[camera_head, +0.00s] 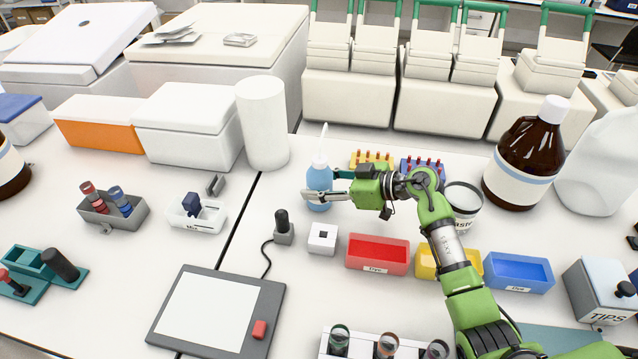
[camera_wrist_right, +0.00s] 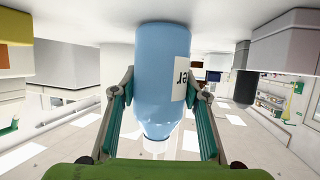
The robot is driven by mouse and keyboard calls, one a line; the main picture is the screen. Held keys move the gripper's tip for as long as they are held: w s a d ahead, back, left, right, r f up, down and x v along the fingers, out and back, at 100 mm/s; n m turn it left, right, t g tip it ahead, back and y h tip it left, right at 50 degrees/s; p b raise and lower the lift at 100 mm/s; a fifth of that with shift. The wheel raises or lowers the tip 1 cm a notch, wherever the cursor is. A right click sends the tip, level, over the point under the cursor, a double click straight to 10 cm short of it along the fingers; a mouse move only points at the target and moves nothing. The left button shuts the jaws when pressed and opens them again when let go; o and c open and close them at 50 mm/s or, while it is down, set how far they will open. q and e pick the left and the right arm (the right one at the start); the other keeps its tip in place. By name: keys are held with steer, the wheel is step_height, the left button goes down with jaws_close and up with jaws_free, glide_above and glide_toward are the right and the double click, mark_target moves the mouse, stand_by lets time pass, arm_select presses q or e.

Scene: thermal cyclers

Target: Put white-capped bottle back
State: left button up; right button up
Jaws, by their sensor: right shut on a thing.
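A light blue squeeze bottle (camera_head: 319,178) with a white cap and thin white nozzle stands upright left of my right arm in the head view. My right gripper (camera_head: 324,186) is shut around its body from the right. In the right wrist view the blue bottle (camera_wrist_right: 163,75) appears upside down between the two fingers, with part of a white label at its side. I cannot tell whether its base touches the table. A large brown bottle (camera_head: 523,150) with a white cap and a white label stands at the right, apart from the gripper. My left gripper is not in view.
A white cylinder (camera_head: 262,122) stands behind and left of the blue bottle. Yellow (camera_head: 371,160) and blue tube racks stand just behind my gripper. A red tray (camera_head: 377,254) and a small white block (camera_head: 322,239) lie in front. The white waste cup (camera_head: 464,200) is near my forearm.

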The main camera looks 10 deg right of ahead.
steer(key=o, duration=0.7)
steer(key=shift+f, duration=0.15)
steer(key=shift+o, duration=0.2)
steer(key=shift+d+r, duration=0.1)
steer(key=shift+r, duration=0.1)
steer(key=b+v, duration=0.1)
steer(key=v, duration=1.1)
